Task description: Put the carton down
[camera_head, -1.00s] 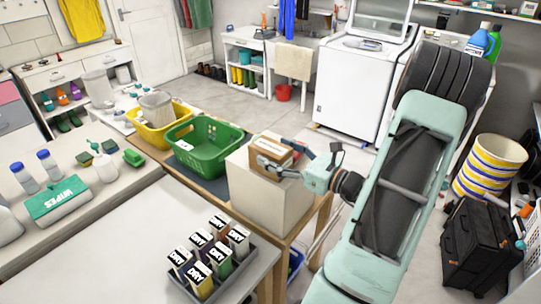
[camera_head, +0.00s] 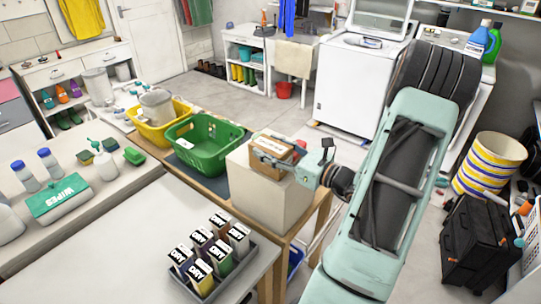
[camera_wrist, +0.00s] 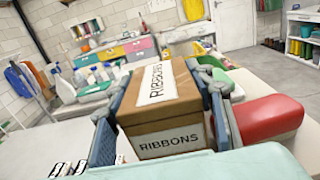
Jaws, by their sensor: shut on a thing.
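The carton (camera_head: 270,157) is a small brown box with white labels. In the wrist view the carton (camera_wrist: 165,107) reads "RIBBONS" on its top and front. My gripper (camera_head: 275,160) has one finger on each side of it and is shut on it. The carton is at the top of a pale block (camera_head: 265,200), near its back edge, and looks roughly level. I cannot tell whether its underside touches the block. In the wrist view my gripper's fingers (camera_wrist: 165,95) flank the carton, and its underside is hidden.
A green basket (camera_head: 205,158) stands left of the block, with a yellow basket (camera_head: 150,135) beyond. A grey tray (camera_head: 238,268) of several "DRY" packets is on the white counter (camera_head: 110,255) in front. A washing machine (camera_head: 358,90) stands behind, across open floor.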

